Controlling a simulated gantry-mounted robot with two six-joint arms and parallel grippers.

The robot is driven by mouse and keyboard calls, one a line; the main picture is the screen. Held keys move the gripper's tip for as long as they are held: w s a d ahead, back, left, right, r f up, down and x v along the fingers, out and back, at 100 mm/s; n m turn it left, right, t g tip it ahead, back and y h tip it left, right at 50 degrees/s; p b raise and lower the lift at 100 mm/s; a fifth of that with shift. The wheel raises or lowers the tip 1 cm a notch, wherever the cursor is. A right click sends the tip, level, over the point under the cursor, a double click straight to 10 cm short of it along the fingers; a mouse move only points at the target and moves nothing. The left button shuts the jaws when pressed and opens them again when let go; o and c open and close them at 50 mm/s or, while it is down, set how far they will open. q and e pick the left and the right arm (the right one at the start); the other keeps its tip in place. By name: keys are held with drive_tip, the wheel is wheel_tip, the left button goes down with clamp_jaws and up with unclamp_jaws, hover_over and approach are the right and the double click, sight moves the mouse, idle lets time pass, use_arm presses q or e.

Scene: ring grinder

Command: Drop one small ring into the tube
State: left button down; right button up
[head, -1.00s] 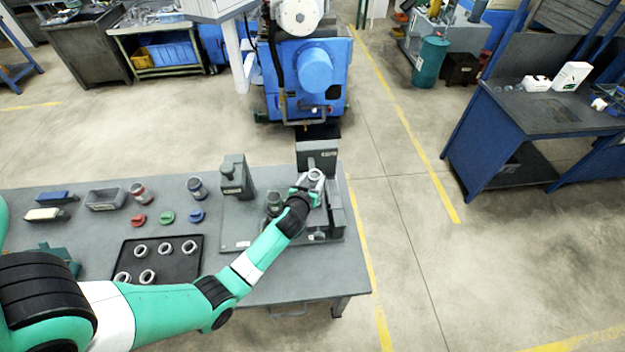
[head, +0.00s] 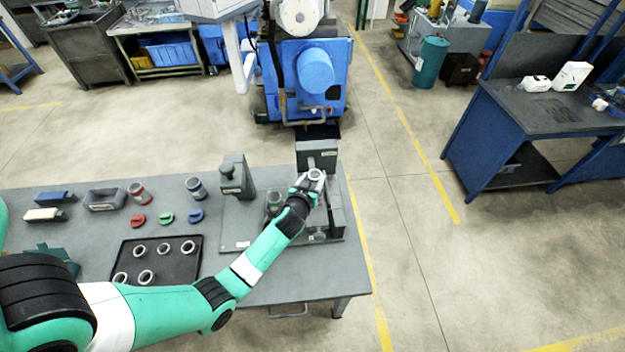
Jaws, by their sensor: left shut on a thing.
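My left gripper (head: 312,181) is shut on a small ring (head: 316,175), a pale metal ring at its fingertips. It holds the ring over the right part of a grey fixture (head: 240,215) on the table. Several more small rings lie on a black tray (head: 186,267), such as one ring (head: 164,248) in its back row. I cannot make out the tube for certain; the arm and gripper cover part of the fixture. My right gripper is not in view.
The grey table (head: 80,222) also holds a red-banded cup (head: 138,191), a dark cup (head: 196,187), coloured discs and a grey bin (head: 105,199). A fixture block (head: 318,155) stands just behind the gripper. A blue machine (head: 305,85) stands beyond the table.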

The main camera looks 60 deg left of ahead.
use_arm(q)
unclamp_jaws()
idle(0.4)
idle(0.4)
wheel_tip(320, 180, up, 7)
drive_tip(key=p, duration=0.5)
drive_tip(key=shift+p, duration=0.35)
idle(0.5)
